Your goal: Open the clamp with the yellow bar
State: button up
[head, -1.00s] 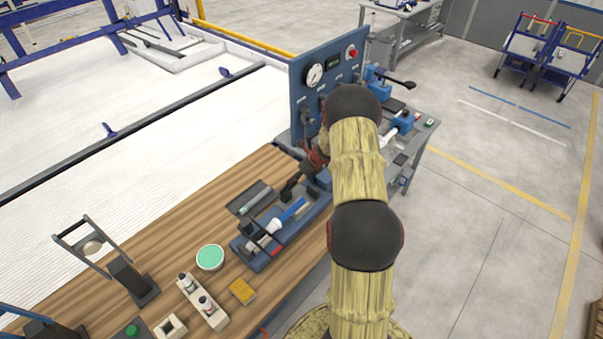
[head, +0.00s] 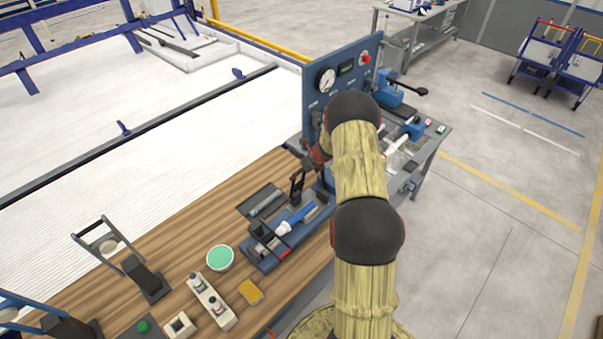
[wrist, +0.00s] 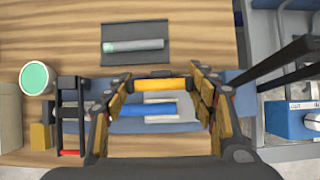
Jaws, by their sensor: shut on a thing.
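The clamp's yellow bar (wrist: 160,84) spans the space between my gripper's (wrist: 161,80) two fingers in the wrist view. The fingers are shut on its two ends. A blue pipe (head: 301,212) with a white fitting (head: 283,228) lies in the fixture; the blue pipe also shows below the bar in the wrist view (wrist: 150,110). A second clamp with a red bar (wrist: 70,153) is at the near end.
A dark tray (head: 250,210) with a grey-green pipe lies beside the fixture. A green-topped round container (head: 220,257), a yellow block (head: 250,291) and a gauge panel (head: 345,85) are nearby. Bare wood (head: 185,225) lies left of the tray.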

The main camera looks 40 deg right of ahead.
jog(key=shift+w+d+r, duration=0.1)
jog(key=shift+w+r, duration=0.35)
jog(key=shift+r, duration=0.05)
jog(key=o, duration=1.5)
jog(key=shift+w+a+f, duration=0.1)
jog(key=shift+a+f, duration=0.1)
jog(key=shift+f, duration=0.05)
jog(key=shift+s, duration=0.2)
jog(key=v, duration=1.1)
jog(key=shift+s+r, duration=0.25)
jog(key=shift+r, duration=0.1)
jog(key=shift+d, duration=0.1)
